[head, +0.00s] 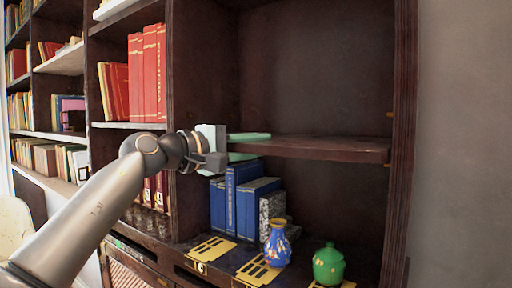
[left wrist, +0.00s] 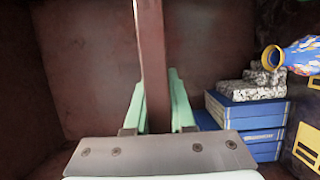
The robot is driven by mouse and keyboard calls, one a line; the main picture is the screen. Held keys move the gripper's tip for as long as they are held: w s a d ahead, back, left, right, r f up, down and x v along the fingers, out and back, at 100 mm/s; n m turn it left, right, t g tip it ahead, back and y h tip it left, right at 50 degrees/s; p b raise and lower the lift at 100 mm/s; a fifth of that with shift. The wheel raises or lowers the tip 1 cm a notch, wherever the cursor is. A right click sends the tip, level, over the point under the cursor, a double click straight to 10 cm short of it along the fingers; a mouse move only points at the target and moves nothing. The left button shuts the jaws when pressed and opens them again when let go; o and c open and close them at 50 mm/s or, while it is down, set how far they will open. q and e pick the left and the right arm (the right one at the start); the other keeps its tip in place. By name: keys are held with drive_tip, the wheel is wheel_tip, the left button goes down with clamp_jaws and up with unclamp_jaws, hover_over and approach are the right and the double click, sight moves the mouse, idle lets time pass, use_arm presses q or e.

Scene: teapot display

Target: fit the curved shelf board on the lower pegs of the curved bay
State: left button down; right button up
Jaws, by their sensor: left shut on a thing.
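The dark brown shelf board (head: 325,149) lies roughly level across the middle of the dark wood bay (head: 402,200). My left gripper (head: 262,146) is shut on its left part, one green finger above and one below. In the left wrist view the board (left wrist: 153,55) shows edge-on between the two green fingers (left wrist: 156,104). A small yellowish peg (head: 389,114) shows on the right side wall, above the board's right end. I cannot tell whether the board rests on the lower pegs; its left end is hidden behind my gripper. My right gripper is not in view.
Blue books (head: 232,200) stand below the board, beside a speckled box (head: 271,210). A blue patterned vase (head: 277,245) and a green lidded jar (head: 328,264) stand at the front on the bay's base, near yellow cards (head: 213,248). Red books (head: 150,75) fill the neighbouring bay. Above the board is clear.

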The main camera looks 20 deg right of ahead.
sight(229, 151)
use_arm(q)
drive_tip(key=shift+w+d+r, duration=0.2)
drive_tip(key=shift+w+d, duration=0.2)
drive_tip(key=shift+d, duration=0.3)
drive_tip(key=c, duration=0.7)
unclamp_jaws()
drive_tip(key=shift+f, duration=0.4)
drive_tip(key=shift+a+b, duration=0.35)
drive_tip(key=shift+b, duration=0.15)
drive_tip(key=b+v, duration=0.4)
drive_tip(key=v, duration=0.1)
drive_tip(key=shift+a+f, duration=0.1)
drive_tip(key=v, duration=0.2)
drive_tip(key=b+v, duration=0.2)
drive_tip(key=v, duration=0.1)
drive_tip(key=shift+s+a+r, duration=0.2)
drive_tip(key=shift+a+r, duration=0.1)
drive_tip(key=shift+s+a+r, duration=0.1)
drive_tip(key=shift+s+a, duration=0.15)
drive_tip(key=shift+a, duration=0.25)
